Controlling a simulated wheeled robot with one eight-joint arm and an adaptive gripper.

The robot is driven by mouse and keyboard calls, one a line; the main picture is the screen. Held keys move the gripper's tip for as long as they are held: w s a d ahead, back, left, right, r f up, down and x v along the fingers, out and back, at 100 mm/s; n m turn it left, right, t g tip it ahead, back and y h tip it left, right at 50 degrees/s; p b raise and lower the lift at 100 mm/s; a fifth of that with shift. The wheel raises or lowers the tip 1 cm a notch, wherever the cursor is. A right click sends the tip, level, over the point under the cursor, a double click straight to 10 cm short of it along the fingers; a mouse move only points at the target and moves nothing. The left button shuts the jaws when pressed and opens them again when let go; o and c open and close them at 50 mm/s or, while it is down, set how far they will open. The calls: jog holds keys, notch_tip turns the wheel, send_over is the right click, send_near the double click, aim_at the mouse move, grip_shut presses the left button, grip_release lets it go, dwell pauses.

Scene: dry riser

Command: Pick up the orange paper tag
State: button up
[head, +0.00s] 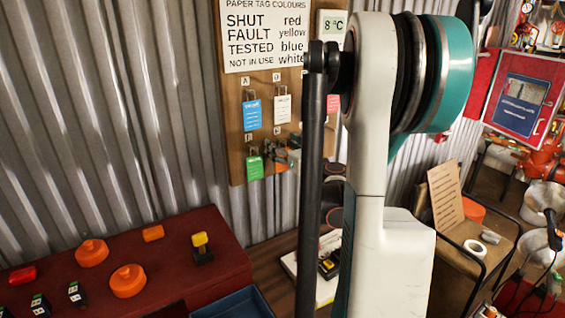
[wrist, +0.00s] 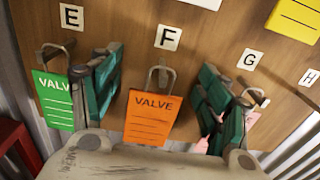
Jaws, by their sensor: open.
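The orange paper tag (wrist: 150,122), printed VALVE, hangs from a padlock (wrist: 159,78) below the letter F on a wooden board. My gripper (wrist: 160,78) is open, with one teal finger left of the tag and one right of it. The tag hangs upright between the fingers, with gaps on both sides. Its lower edge meets the pale gripper body in the picture; I cannot tell if they touch. In the head view my arm hides much of the board's right part.
A green tag (wrist: 54,100) hangs close beside the left finger, under E. Pink tags (wrist: 252,118) are partly behind the right finger. A yellow tag (wrist: 296,18) is above right. In the head view, a dark red bench (head: 215,245) with several small items stands at lower left.

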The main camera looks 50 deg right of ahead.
jog(key=shift+c, duration=0.6)
jog(key=c, duration=0.7)
jog(key=shift+r, duration=0.1)
jog(key=shift+r+p, duration=0.35)
jog(key=shift+r, duration=0.05)
jog(key=p+v, duration=0.1)
jog(key=v, duration=0.5)
jog(key=p+v, duration=0.1)
jog(key=v, duration=0.5)
jog(key=p+v, duration=0.1)
jog(key=v, duration=0.5)
jog(key=shift+r, duration=0.35)
